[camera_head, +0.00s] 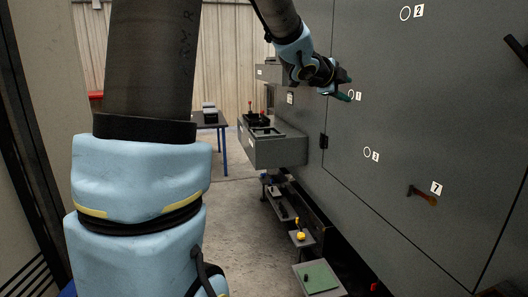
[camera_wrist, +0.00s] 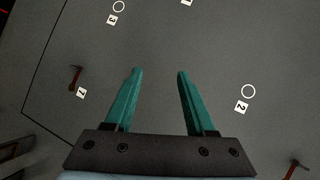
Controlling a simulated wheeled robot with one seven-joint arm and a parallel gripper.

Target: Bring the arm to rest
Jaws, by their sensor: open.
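My gripper (camera_head: 341,94) is in front of the grey enclosure wall (camera_head: 440,110), near the ring marked 1. Its two green fingers are apart with nothing between them in the wrist view (camera_wrist: 159,75). My arm reaches up along the left of the head view and comes back down to the gripper from the top. Whether the fingertips touch the wall cannot be told from the head view; in the wrist view the wall lies beyond them.
The wall carries rings marked 1 (camera_head: 351,93), 2 (camera_head: 405,13) and 3 (camera_head: 367,152), and a brown handle (camera_head: 423,195) by label 7. Grey boxes (camera_head: 275,148) jut out left of the wall. Low shelves with small parts stand below. A blue-legged table (camera_head: 209,118) stands behind. The floor between is clear.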

